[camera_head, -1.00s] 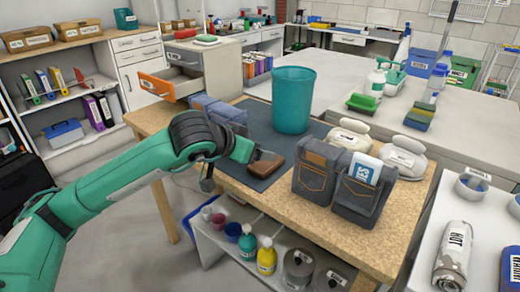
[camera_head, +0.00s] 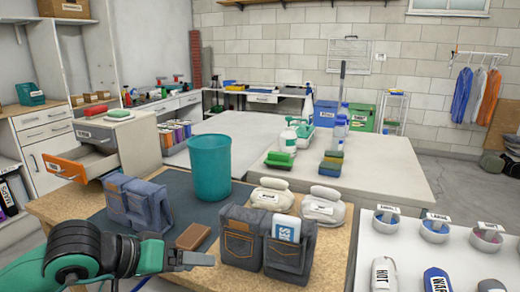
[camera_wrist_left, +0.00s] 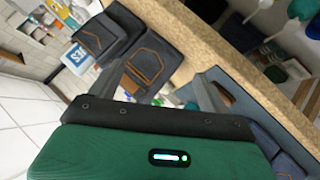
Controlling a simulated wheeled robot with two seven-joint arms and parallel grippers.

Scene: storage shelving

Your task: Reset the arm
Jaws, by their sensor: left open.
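My left arm comes in from the lower left in the head view. Its gripper (camera_head: 190,260) is over the front edge of the tan table (camera_head: 57,207), in front of a brown block (camera_head: 193,237) and left of two denim pouches (camera_head: 240,238). In the left wrist view the two fingers of the left gripper (camera_wrist_left: 168,82) stand apart with nothing held between them. Beyond them the denim pouches (camera_wrist_left: 146,66) show, and one finger partly hides the brown block. My right gripper is in neither view.
A teal bin (camera_head: 209,168) stands on a dark mat, with folded jeans (camera_head: 137,203) to its left. White bundles (camera_head: 271,196) lie behind the pouches. An orange-fronted drawer (camera_head: 64,170) sticks out at left. A white table (camera_head: 405,252) with bowls stands at right.

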